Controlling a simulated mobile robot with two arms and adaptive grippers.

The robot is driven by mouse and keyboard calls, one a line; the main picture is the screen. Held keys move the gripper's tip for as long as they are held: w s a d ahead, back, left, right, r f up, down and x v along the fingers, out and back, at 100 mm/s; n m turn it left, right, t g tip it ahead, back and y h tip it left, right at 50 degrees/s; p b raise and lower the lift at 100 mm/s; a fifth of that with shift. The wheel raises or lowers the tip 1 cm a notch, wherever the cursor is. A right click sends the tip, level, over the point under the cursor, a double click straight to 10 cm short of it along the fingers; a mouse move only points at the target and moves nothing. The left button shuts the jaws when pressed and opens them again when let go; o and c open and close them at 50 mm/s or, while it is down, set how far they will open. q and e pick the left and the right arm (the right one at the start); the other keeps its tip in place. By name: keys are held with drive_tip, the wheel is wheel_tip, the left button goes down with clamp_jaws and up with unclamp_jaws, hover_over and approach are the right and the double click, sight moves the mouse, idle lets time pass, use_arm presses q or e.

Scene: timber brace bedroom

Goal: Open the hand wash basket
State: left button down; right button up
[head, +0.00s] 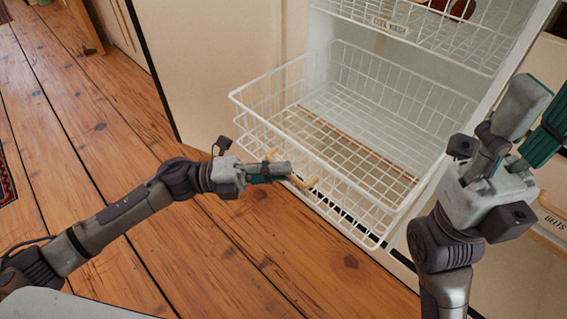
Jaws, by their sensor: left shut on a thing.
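A white wire basket (335,172) is pulled well out of the white cabinet, below another wire basket, and it looks empty. A pale wooden handle (301,182) is on its front; no label on this basket can be read. My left gripper (284,173) is shut on the handle, at the basket's front, and hides part of it. My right gripper (535,120) is raised at the right, apart from the basket, with its fingers spread and nothing seen between them.
The upper wire basket (440,42) bears a "COOL WASH" label (390,25) and holds something reddish-brown. A front labelled "BELTS" (553,222) is at the right edge. The plank floor (235,265) is clear in front. A patterned rug (5,180) lies far left.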

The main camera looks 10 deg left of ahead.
use_arm(q)
drive_tip(key=c, duration=1.2)
unclamp_jaws()
drive_tip(key=shift+a, duration=0.1)
drive_tip(key=s+a+f, duration=0.1)
drive_tip(key=a, duration=1)
drive_tip(key=shift+s+a+f, duration=0.35)
